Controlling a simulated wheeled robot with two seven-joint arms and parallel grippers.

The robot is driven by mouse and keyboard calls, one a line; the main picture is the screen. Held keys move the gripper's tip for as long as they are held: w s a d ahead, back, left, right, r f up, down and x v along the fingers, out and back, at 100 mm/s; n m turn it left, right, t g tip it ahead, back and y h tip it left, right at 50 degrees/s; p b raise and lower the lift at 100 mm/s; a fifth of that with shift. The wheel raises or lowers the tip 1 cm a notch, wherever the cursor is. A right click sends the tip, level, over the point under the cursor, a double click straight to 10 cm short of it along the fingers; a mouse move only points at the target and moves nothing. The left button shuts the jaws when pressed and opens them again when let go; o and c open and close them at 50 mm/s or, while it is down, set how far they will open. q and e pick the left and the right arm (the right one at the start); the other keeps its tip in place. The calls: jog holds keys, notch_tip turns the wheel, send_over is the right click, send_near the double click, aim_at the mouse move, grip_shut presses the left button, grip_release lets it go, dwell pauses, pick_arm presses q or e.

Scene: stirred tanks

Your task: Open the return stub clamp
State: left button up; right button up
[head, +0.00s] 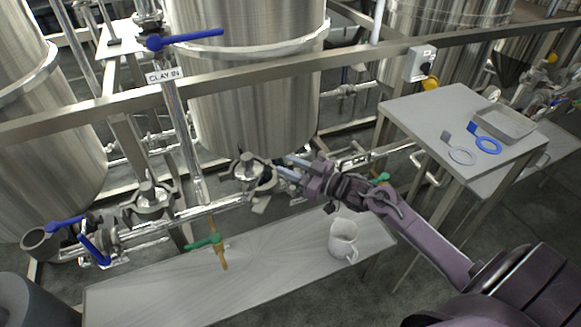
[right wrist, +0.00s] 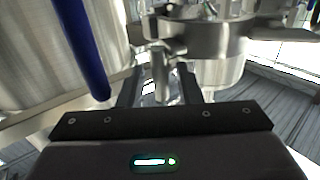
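A metal pipe clamp (head: 246,170) sits on the pipework below the middle tank. A second, similar clamp (head: 148,197) is further left; no label shows which one is on the return stub. My right gripper (head: 287,167) is just right of the first clamp. In the right wrist view, its dark fingers (right wrist: 161,88) are apart, with a metal post (right wrist: 160,68) of a clamp (right wrist: 208,38) seen between or just beyond them. I cannot tell whether they touch it. My left gripper is not in view.
A blue-handled valve (head: 155,42) and a "CLAY IN" pipe label (head: 164,76) are above the clamps. A side table (head: 430,110) holds rings and a tray (head: 503,122).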

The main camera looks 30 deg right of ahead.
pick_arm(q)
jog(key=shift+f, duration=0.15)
pick_arm(e)
jog(key=v, duration=0.7)
jog(key=shift+s+d, duration=0.2)
jog(key=shift+s, duration=0.15)
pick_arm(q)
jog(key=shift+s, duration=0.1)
